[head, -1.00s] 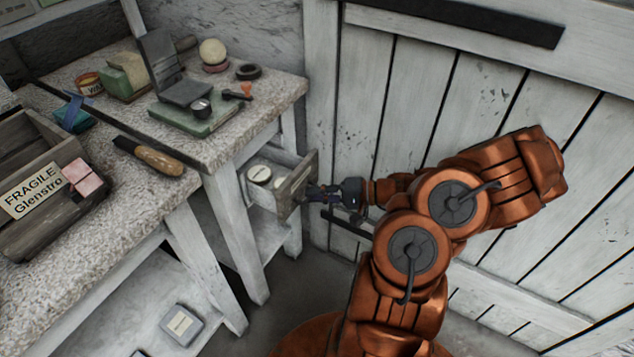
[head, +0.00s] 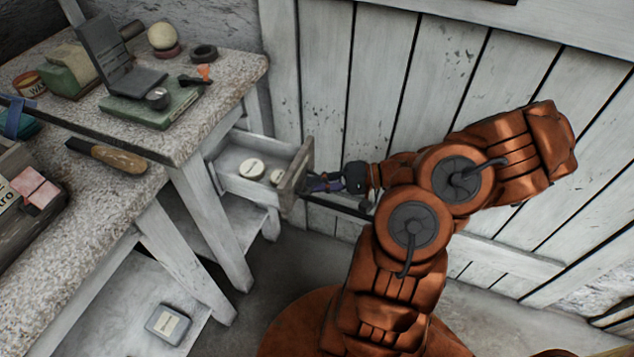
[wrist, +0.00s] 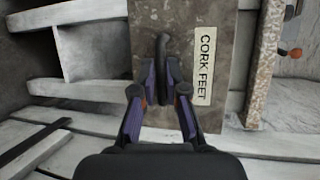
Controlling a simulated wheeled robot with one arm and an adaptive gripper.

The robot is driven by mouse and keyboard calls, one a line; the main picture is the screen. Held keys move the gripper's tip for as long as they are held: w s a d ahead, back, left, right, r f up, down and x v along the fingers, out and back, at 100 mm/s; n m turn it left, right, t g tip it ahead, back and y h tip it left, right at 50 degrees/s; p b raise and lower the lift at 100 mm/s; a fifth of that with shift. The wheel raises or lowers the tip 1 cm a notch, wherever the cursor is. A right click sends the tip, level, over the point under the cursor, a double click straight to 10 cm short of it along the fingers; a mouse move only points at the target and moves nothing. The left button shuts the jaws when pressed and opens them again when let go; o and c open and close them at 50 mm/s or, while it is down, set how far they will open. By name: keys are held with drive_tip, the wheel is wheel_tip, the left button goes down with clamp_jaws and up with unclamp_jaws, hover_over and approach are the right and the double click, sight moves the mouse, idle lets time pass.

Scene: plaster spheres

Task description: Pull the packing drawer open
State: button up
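The drawer (head: 245,187) under the stone-topped bench is pulled well out, with two pale round tins (head: 251,168) inside. Its wooden front (head: 296,177) faces my arm. In the wrist view the drawer front (wrist: 228,100) carries a label reading "CORK FEET", and a dark curved handle (wrist: 163,48) stands out from it. My gripper (wrist: 162,78) has a finger on either side of the handle and looks closed on it. In the head view my gripper (head: 312,184) is at the drawer front; the handle is hard to make out there.
The bench top (head: 225,88) holds a green-based device (head: 150,108), a pale ball (head: 162,36) and a black ring (head: 204,52). A wooden-handled tool (head: 118,158) lies nearer. A plank wall (head: 390,80) stands behind my arm. A grey tin (head: 167,324) lies on the low shelf.

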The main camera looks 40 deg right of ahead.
drive_tip(key=o, duration=0.4)
drive_tip(key=shift+c, duration=0.2)
drive_tip(key=v, duration=1.2)
drive_tip(key=shift+w, duration=0.1)
